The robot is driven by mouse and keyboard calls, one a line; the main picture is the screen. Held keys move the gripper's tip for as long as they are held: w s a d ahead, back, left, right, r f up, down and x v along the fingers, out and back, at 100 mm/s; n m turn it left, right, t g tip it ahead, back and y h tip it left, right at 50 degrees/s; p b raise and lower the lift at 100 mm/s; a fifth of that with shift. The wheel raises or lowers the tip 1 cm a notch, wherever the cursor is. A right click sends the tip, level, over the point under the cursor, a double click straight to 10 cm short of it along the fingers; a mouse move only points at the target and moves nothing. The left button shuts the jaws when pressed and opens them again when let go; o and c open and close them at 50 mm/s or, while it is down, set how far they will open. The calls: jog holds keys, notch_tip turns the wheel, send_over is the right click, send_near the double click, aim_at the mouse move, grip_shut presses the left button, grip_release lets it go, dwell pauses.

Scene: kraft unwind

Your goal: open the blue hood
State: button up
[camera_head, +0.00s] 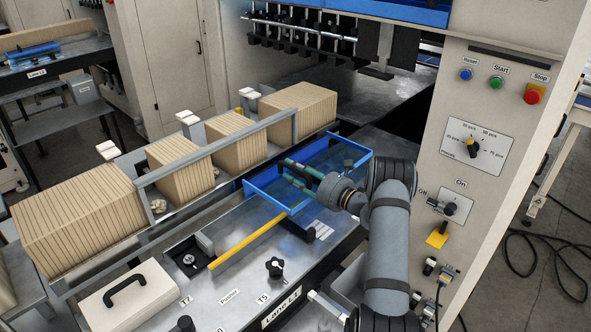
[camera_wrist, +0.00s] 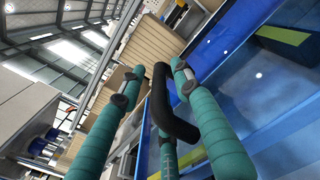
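The blue hood (camera_head: 268,204) is a clear blue cover with solid blue edges, low over the lane bed in the head view. Its blue panels fill the right of the wrist view (camera_wrist: 285,85). My gripper (camera_head: 298,172) is over the hood, with its teal fingers pointing left across it. In the wrist view the fingers (camera_wrist: 152,85) stand apart. A bent black bar (camera_wrist: 178,118), which looks like a handle, lies between them. I cannot tell whether the fingers touch it. My wrist hides part of the hood's right side in the head view.
Kraft stacks (camera_head: 75,220) stand behind a grey rail along the lane. A yellow bar (camera_head: 245,240) slants from the hood over the bed. A white box with a black handle (camera_head: 125,295) and a black knob (camera_head: 274,268) are in front. The control panel (camera_head: 490,140) stands right of my arm.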

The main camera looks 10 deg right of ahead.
jog(key=shift+c, duration=1)
grip_shut()
